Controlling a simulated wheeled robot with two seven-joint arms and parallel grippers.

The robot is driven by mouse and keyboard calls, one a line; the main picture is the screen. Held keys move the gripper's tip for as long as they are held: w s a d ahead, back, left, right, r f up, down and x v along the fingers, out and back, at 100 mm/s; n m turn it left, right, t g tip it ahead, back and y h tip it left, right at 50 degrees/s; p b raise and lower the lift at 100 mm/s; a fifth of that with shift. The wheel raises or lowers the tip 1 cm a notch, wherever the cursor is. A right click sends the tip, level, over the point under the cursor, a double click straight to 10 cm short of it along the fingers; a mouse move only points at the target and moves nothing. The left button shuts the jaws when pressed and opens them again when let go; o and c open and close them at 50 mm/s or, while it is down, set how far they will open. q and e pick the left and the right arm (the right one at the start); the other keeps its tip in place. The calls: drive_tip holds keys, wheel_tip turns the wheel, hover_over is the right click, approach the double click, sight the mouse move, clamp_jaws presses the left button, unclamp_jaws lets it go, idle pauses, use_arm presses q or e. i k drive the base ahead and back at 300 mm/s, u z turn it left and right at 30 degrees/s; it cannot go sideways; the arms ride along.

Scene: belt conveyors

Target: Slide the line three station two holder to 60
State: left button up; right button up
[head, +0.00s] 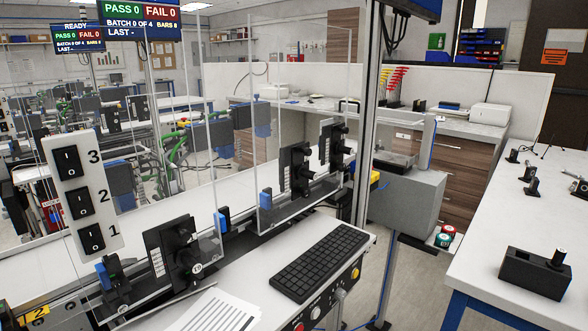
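Black slide holders stand along a conveyor rail behind clear panels. One holder (181,257) is at the near left, with a black plate beside it. Two more, a middle holder (295,170) and a far holder (333,147), stand further along to the right. A smaller black piece with a blue part (112,285) sits at the lower left. A yellow label reading 2 (37,312) is at the bottom left edge. I cannot tell which holder is the line three station two one, and no scale marking is readable. Neither of my grippers is in view.
A white panel with rocker switches (82,190) numbered 1 to 3 stands at left. A keyboard (319,262) and paper sheets (218,312) lie on the near console. A metal post (366,120) rises behind it. A white bench (500,230) at right bears a black block (535,273).

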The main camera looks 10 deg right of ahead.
sight(296, 153)
drive_tip(key=k, duration=0.5)
drive_tip(key=z, duration=1.25)
drive_tip(key=i, duration=1.15)
drive_tip(key=u, duration=1.85)
